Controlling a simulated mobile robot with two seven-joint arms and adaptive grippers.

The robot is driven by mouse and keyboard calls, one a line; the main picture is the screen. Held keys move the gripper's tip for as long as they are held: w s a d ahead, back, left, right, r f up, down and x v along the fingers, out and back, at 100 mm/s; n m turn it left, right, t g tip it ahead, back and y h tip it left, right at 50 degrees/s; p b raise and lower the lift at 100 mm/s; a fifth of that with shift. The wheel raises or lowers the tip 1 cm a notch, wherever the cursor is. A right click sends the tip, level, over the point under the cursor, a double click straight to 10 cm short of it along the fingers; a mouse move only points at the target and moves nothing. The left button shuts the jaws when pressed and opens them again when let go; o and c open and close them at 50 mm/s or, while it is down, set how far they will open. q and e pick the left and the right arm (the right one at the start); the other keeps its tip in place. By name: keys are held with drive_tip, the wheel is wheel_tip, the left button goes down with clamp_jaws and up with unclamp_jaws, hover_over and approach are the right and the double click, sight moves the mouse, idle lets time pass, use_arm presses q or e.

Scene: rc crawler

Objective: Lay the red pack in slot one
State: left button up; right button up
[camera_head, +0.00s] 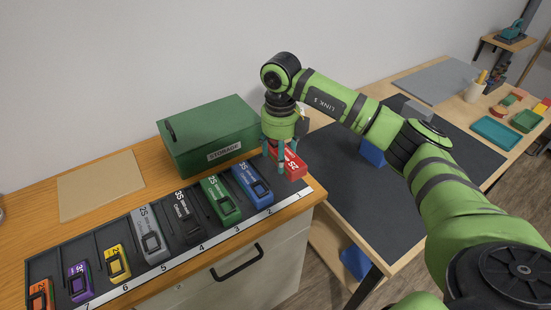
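The red pack (292,164) is at the right end of the dark slotted tray (96,250), over the slot marked 1. It appears slightly above the tray, though I cannot tell the exact gap. My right gripper (281,160) points down from above, with its teal fingers at the pack's sides. It looks shut on the pack. The gripper hides part of the pack and its far side. My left gripper is not in view.
A blue pack (251,184) lies in slot two, right beside the red one. A green pack (220,199) and several others fill slots further left. A green storage box (207,138) stands close behind. A dark mat (405,190) covers the table at right.

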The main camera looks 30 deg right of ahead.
sight(276, 162)
drive_tip(key=shift+w+a+f, duration=0.25)
drive_tip(key=shift+w+f, duration=0.1)
drive_tip(key=shift+w, duration=0.2)
wheel_tip(276, 162, down, 3)
drive_tip(key=shift+f+p, duration=0.1)
drive_tip(key=shift+p, duration=0.8)
drive_tip(key=shift+f, duration=0.45)
drive_tip(key=shift+f, duration=0.1)
drive_tip(key=o, duration=1.6)
